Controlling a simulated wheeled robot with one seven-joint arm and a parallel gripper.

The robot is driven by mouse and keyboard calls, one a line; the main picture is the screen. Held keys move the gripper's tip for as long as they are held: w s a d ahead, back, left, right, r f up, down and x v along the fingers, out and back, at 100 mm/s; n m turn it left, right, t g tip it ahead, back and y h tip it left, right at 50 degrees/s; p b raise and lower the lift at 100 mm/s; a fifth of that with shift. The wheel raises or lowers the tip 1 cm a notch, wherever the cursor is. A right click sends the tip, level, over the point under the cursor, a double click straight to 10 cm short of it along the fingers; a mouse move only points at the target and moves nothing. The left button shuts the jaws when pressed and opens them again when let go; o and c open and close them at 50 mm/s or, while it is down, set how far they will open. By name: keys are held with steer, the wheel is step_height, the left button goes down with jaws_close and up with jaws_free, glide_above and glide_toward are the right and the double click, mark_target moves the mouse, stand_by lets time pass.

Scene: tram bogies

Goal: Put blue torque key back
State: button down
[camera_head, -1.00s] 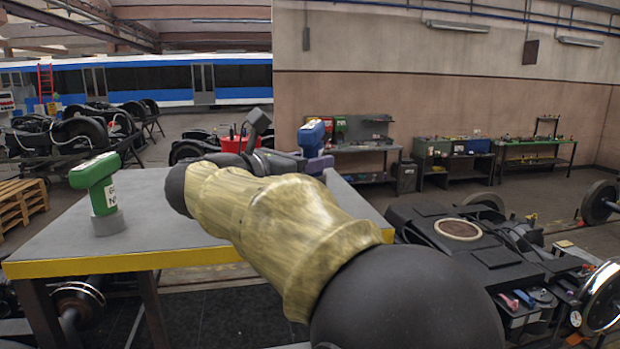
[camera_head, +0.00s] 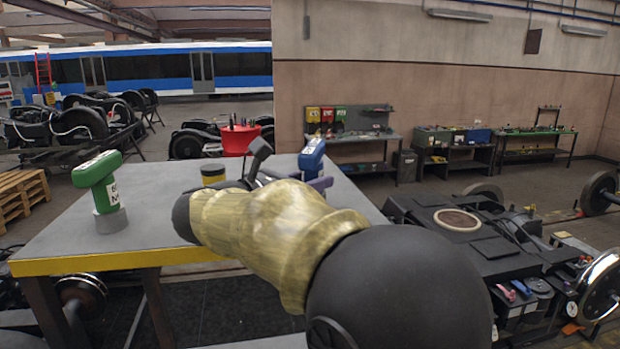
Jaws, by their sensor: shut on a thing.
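The blue torque key (camera_head: 312,155) is upright over the far right part of the grey table (camera_head: 150,240). My gripper (camera_head: 318,182) is shut on its lower part. The key's lower end is hidden behind my gripper and arm, so I cannot tell whether it touches anything. A green torque key (camera_head: 97,175) with a white label stands upright in a grey round holder (camera_head: 111,222) at the table's left. A short dark cylinder with a yellow band (camera_head: 213,176) stands at the table's back. My arm covers the table's right middle.
The table has a yellow front edge (camera_head: 130,262). A red bin (camera_head: 238,142) stands behind it. A black bogie frame (camera_head: 470,235) lies to the right, with wheels beside it. Wooden pallets (camera_head: 20,195) are at the left. The table's left middle is clear.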

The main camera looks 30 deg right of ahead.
steer(key=shift+f, duration=0.1)
steer(key=c, duration=0.9)
jaws_free()
steer(key=shift+a, duration=0.15)
steer(key=b+v, duration=0.6)
steer(key=v, duration=0.5)
steer(key=shift+s, duration=0.1)
steer(key=shift+s+a, duration=0.1)
steer(key=shift+a, duration=0.3)
